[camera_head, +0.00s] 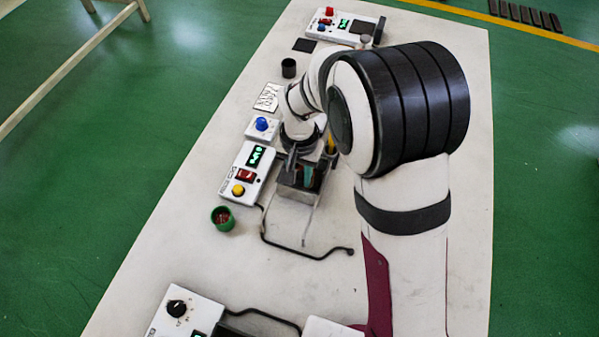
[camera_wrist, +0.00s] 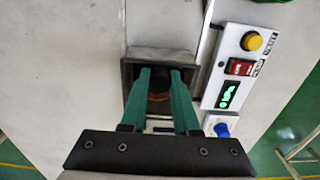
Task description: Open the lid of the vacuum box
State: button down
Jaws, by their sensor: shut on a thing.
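The vacuum box (camera_head: 300,196) is a small dark grey box in the middle of the table, partly hidden by my wrist in the head view. In the wrist view its dark square rim (camera_wrist: 160,53) surrounds my gripper (camera_wrist: 160,72). The two green fingers reach down at the lid (camera_wrist: 159,98), with a dark reddish-brown round part between them. My gripper is shut on the lid, though the fingers hide much of the contact. In the head view my gripper (camera_head: 308,178) is mostly hidden at the box. I cannot tell how far the lid is raised.
A white control unit (camera_head: 247,174) with a green display, red switch and yellow button stands beside the box. Near it are a blue-button box (camera_head: 262,124), a green cup (camera_head: 223,218) and a black cup (camera_head: 288,68). A black hose (camera_head: 305,252) lies on the table.

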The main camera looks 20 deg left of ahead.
jog(key=s, duration=0.9)
jog(key=shift+s, duration=0.35)
jog(key=c, duration=0.7)
grip_release()
jog(key=shift+o, duration=0.2)
notch_tip(320, 180, up, 16)
jog(key=shift+d, duration=0.1)
